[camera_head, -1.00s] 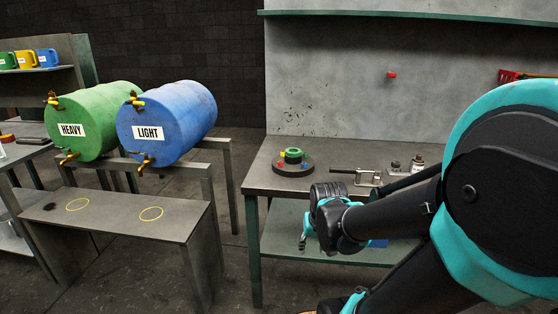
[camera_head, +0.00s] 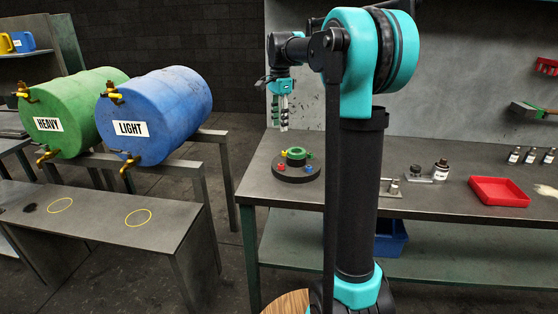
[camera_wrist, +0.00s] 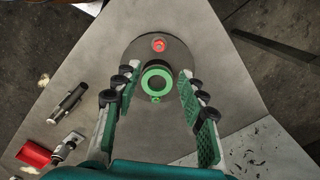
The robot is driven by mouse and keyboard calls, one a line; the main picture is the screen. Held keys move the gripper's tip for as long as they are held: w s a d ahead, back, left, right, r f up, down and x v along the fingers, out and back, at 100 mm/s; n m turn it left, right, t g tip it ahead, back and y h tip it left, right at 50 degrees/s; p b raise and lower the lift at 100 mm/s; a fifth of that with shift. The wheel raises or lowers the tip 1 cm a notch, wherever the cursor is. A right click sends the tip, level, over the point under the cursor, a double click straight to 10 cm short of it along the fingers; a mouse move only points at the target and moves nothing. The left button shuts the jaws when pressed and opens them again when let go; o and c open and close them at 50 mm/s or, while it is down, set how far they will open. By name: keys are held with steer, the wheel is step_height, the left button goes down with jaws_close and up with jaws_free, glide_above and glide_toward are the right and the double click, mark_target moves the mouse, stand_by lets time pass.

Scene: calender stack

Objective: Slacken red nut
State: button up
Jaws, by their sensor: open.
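The red nut (camera_head: 282,168) sits on a round dark base (camera_head: 296,175) near the bench's left end. It also shows in the wrist view (camera_wrist: 158,44), near the disc's far rim. A green ring (camera_head: 295,153) stands at the disc's centre, and shows between my fingers in the wrist view (camera_wrist: 146,82). My gripper (camera_head: 283,128) points down in the air above the disc. Its fingers (camera_wrist: 158,74) are apart, with nothing between them; it touches nothing that I can see.
My arm column hides some of the bench.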

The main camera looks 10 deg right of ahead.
mark_target(280, 165)
step_height(280, 165, down, 16)
steer(key=shift+f, duration=0.25)
steer(key=shift+c, duration=0.3)
jaws_close()
